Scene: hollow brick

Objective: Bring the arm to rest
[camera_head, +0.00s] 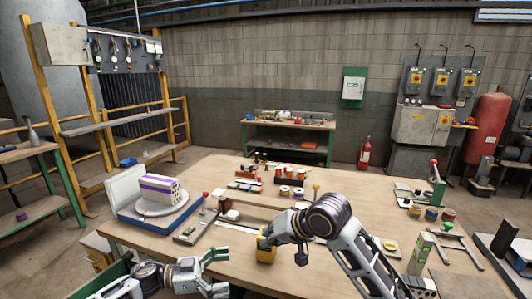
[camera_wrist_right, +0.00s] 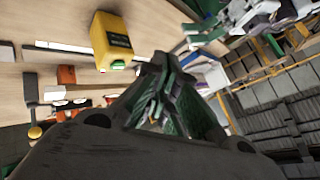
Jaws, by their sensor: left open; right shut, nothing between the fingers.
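My left gripper (camera_head: 217,272) is open and empty at the front edge of the table, with its green fingertips apart. My right gripper (camera_head: 266,240) is in front of the tabletop beside a yellow block-like device (camera_head: 264,252), and my arm partly hides this area. In the right wrist view my right gripper (camera_wrist_right: 157,62) is shut with nothing between its fingers. The yellow device (camera_wrist_right: 112,42) lies just beyond the fingertips there, apart from them.
The wooden table (camera_head: 330,190) holds several small jars and blocks along its middle. A lever tool (camera_head: 437,185), coloured pots and a green-white carton (camera_head: 420,252) stand at the right. A flat metal tool (camera_head: 195,228) lies near the turntable. Bare wood lies between these groups.

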